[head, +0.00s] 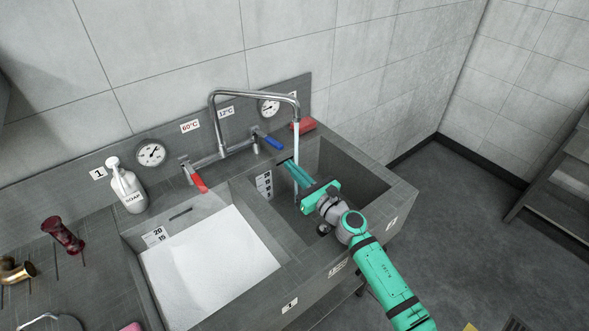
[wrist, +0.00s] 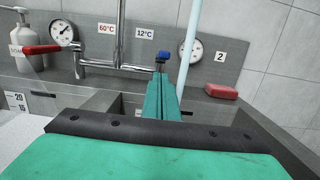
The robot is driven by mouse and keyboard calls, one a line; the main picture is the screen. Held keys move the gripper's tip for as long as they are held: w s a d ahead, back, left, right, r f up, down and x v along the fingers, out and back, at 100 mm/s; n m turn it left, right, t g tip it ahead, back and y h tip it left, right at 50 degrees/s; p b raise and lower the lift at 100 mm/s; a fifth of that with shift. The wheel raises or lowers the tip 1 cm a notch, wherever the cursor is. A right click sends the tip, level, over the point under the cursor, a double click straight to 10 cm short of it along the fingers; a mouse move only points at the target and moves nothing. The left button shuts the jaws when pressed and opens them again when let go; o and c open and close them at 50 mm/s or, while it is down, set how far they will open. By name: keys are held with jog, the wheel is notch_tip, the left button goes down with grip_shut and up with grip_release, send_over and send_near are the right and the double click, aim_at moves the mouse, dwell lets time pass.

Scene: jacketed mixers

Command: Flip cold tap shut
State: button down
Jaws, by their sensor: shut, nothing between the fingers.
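The cold tap lever (head: 273,143) is blue and sits on the right of the mixer, below the 12°C label. It also shows in the wrist view (wrist: 162,56), just beyond my fingertips. The hot tap lever (head: 199,183) is red, below the 60°C label. Water (head: 296,150) runs from the metal spout (head: 250,92) into the right basin. My gripper (head: 289,164) is shut and empty, over the right basin and close to the blue lever. In the wrist view the fingers (wrist: 169,80) point towards the lever; I cannot tell whether they touch it.
The left basin (head: 262,240) holds white, foamy-looking contents. A soap bottle (head: 127,188) stands at the left rear. A red block (head: 303,125) lies on the right rear ledge. Gauges and labels line the backsplash (head: 180,140). Open floor (head: 470,200) lies to the right.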

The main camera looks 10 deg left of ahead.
send_near(267, 138)
jog(key=w+a+f, duration=0.2)
jog(key=shift+a+r, duration=0.15)
jog(key=shift+a, duration=0.1)
jog(key=shift+w, duration=0.1)
